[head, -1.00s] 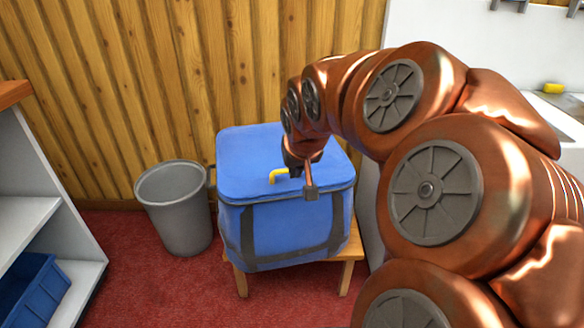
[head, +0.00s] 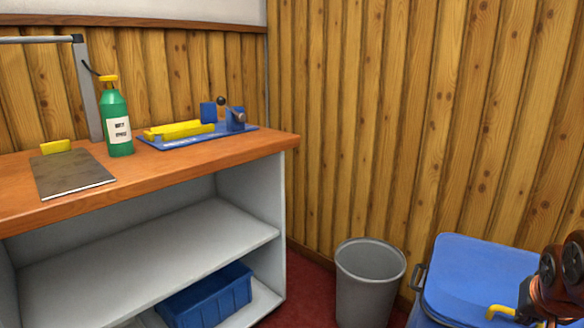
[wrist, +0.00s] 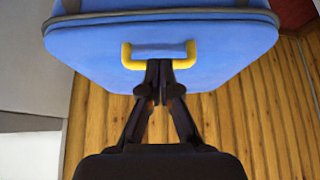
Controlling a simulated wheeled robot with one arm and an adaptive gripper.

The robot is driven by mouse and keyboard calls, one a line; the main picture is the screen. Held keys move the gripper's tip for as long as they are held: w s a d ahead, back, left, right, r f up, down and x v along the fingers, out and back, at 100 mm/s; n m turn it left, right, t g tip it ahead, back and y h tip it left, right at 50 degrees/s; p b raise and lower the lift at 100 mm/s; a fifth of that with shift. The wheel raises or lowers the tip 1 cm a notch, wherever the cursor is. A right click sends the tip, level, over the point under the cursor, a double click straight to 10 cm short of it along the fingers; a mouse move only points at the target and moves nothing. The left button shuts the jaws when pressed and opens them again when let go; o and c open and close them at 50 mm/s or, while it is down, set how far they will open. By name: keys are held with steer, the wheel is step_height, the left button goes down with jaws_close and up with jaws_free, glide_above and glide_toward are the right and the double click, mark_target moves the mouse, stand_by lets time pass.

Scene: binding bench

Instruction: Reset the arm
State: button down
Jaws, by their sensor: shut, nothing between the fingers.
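My gripper (wrist: 159,95) shows in the wrist view with its two dark fingers together and nothing between them. Its fingertips are near the yellow handle (wrist: 128,58) on the lid of a blue box (wrist: 220,62); I cannot tell whether they touch it. In the head view my copper arm (head: 562,285) shows only at the lower right edge, over the blue box (head: 480,268). The yellow handle (head: 497,309) shows just left of the arm there. The fingertips are not clear in the head view.
A grey bin (head: 368,285) stands left of the box. A wooden-topped bench (head: 215,158) at left holds a green bottle (head: 117,122), a dark flat book (head: 72,176) and a blue jig with a yellow bar (head: 180,130). A blue bin (head: 205,298) sits on its lower shelf.

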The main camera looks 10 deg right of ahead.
steer(key=shift+w+d+f, duration=0.65)
steer(key=shift+w, duration=0.2)
steer(key=w+a+r+n+g+y+p, duration=0.1)
steer(key=a+r+n+y+p, duration=0.1)
steer(key=a+r+p, duration=0.65)
steer(key=w+a+r+n+g+y+p, duration=0.1)
steer(key=a+r+n+p, duration=0.1)
steer(key=a+r+p, duration=0.65)
steer(key=s+a+r+n+g+y+p, duration=0.1)
steer(key=s+a+r+p, duration=0.4)
steer(key=p, duration=0.6)
steer(key=s+a+r+n+g+p, duration=0.3)
steer(key=s+a+r+n+p, duration=0.1)
steer(key=a+r+p, duration=0.6)
steer(key=shift+s+a+y+p, duration=0.4)
steer(key=shift+s+a+p, duration=0.4)
steer(key=shift+a, duration=0.3)
